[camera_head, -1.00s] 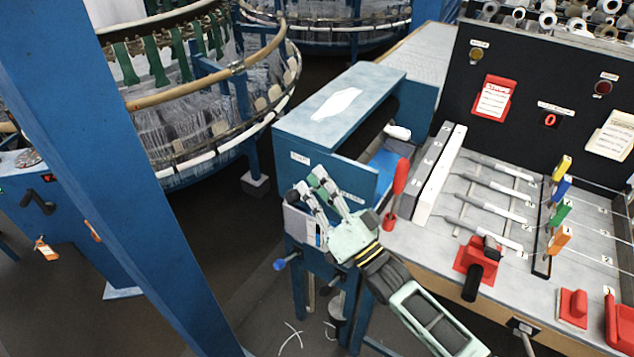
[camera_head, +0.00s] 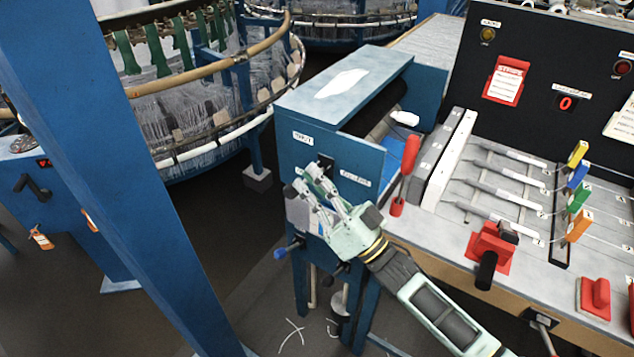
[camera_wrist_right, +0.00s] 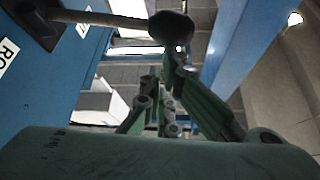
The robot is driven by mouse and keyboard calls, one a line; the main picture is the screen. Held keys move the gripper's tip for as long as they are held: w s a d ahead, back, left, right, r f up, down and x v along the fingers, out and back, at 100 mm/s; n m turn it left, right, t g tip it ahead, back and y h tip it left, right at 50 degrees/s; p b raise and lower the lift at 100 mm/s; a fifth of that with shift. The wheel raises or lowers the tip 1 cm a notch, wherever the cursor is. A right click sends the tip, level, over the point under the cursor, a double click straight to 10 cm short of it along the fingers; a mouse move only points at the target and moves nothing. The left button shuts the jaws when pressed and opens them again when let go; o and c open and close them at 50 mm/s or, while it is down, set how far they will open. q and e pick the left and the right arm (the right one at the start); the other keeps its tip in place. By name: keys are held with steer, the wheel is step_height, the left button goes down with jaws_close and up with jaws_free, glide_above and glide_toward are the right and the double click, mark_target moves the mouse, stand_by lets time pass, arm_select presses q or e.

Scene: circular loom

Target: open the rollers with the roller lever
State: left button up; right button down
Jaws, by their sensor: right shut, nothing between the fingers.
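The roller lever shows in the right wrist view as a pale shaft with a black ball knob (camera_wrist_right: 172,28), standing out from a dark mount on a blue panel. In the head view its dark mount (camera_head: 326,162) shows on the front of the blue box, left of a white label (camera_head: 355,178). My right gripper (camera_head: 304,180) is shut and empty, just in front of and below the mount. In the wrist view the knob is just beyond the fingers; I cannot tell whether they touch. The knob is not clear in the head view. My left gripper is not in view.
A red-handled lever (camera_head: 406,172) stands right of my gripper, on the grey bench (camera_head: 440,232). A blue-tipped handle (camera_head: 281,252) sticks out below. A blue post (camera_head: 110,150) crosses the left side.

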step_height(320, 180, down, 9)
steer(key=s+n+g+y+b, duration=0.1)
steer(key=n+g+y+b, duration=0.2)
steer(key=n+b, duration=0.6)
steer(key=shift+a+n+g+y+b, duration=0.4)
steer(key=shift+g+b, duration=0.35)
steer(key=shift+g, duration=0.55)
steer(key=shift+f, duration=0.15)
